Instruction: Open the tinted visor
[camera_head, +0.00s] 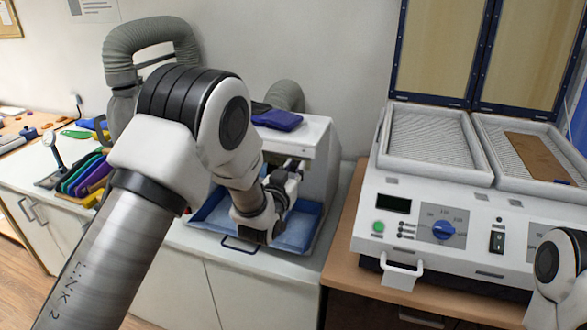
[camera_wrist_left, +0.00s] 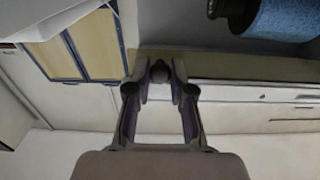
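The white machine housing (camera_head: 322,140) stands on the counter behind my left arm, with a blue tray (camera_head: 297,238) at its front opening. My left gripper (camera_head: 290,172) reaches into this opening, partly covered by its own wrist. In the left wrist view, its fingertips (camera_wrist_left: 160,76) are drawn in on both sides of a small dark rounded knob (camera_wrist_left: 160,71), with little gap. An olive-brown band (camera_wrist_left: 235,66) lies behind the knob; I cannot tell whether it is the tinted visor. In the head view my arm hides the visor area. My right gripper is out of view.
The press (camera_head: 415,215) stands to the right, its framed lid panels (camera_head: 435,45) raised. A purple item (camera_head: 278,120) lies on the housing. A grey hose (camera_head: 150,38) rises behind my left arm. Coloured insoles (camera_head: 82,176) stand at left. A blue roller (camera_wrist_left: 283,14) shows in the wrist view.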

